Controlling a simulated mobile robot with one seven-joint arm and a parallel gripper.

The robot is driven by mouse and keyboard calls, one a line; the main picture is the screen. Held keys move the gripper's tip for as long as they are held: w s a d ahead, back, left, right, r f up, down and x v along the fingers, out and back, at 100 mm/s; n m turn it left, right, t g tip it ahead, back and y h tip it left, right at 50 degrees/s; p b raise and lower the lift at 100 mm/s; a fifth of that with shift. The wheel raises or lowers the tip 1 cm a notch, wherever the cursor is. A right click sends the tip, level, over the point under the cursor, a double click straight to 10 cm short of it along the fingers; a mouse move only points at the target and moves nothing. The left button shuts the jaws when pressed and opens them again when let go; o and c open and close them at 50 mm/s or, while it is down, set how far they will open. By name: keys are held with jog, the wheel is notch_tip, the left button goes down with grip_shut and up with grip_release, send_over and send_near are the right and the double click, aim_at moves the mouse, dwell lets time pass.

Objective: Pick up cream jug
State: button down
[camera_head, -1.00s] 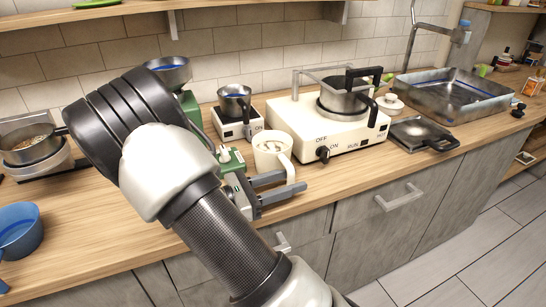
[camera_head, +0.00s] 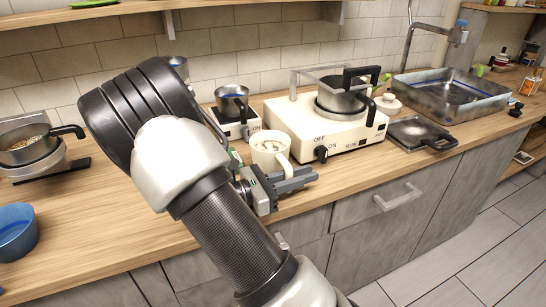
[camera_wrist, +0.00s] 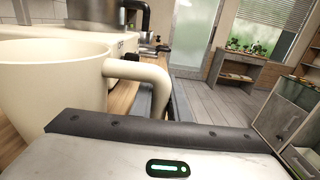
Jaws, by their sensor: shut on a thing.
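The cream jug (camera_head: 266,158) is a cream-white, mug-shaped vessel standing upright on the wooden counter, left of the cooker. Its handle points toward the front right. My gripper (camera_head: 296,180) is shut on the jug's handle from the front side, and the fingers partly cover the handle's lower part. In the wrist view the jug (camera_wrist: 50,85) fills the left side, with its handle arching down behind my gripper's dark edge. I see no clear gap under the jug.
A white cooker (camera_head: 300,122) with a metal pot (camera_head: 340,98) stands close on the right. A small pan (camera_head: 231,98) on a white stand is behind the jug.

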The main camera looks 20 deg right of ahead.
jog(key=shift+r, duration=0.2)
notch_tip(320, 180, up, 10)
jog(key=p, duration=0.2)
jog(key=shift+f+p, duration=0.25)
jog(key=shift+p, duration=0.15)
dwell(0.4)
jog(key=shift+r, duration=0.1)
dwell(0.8)
